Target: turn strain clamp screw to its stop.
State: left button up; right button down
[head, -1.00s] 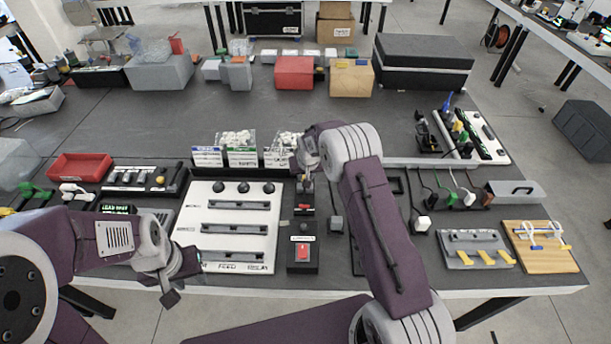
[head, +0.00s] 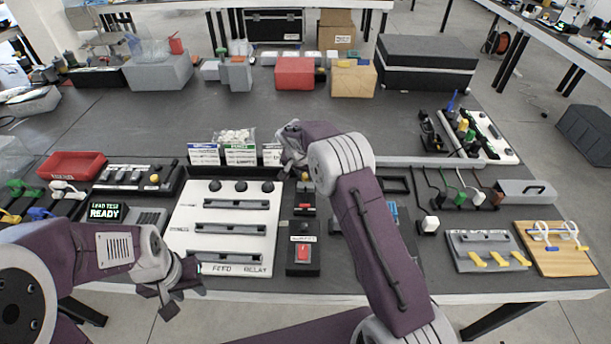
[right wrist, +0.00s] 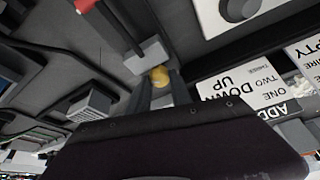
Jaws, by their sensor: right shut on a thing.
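A round brass-yellow knob (right wrist: 160,77), seemingly the strain clamp screw, shows in the right wrist view at the end of a grey block (right wrist: 149,55). My right gripper (right wrist: 161,88) has its two fingers on either side of the knob and is shut on it. How far the screw is turned cannot be seen. My left gripper (head: 172,290) hangs near the table's front edge, with no object visible in it.
A box with a red switch (head: 303,254) stands right of the white panel. A lead test display reading READY (head: 105,212) is at the left. The middle of the table behind is clear.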

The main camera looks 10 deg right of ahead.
dwell(0.4)
jog(key=c, duration=1.2)
grip_release()
jog(key=shift+o, duration=0.2)
jog(key=v, duration=0.9)
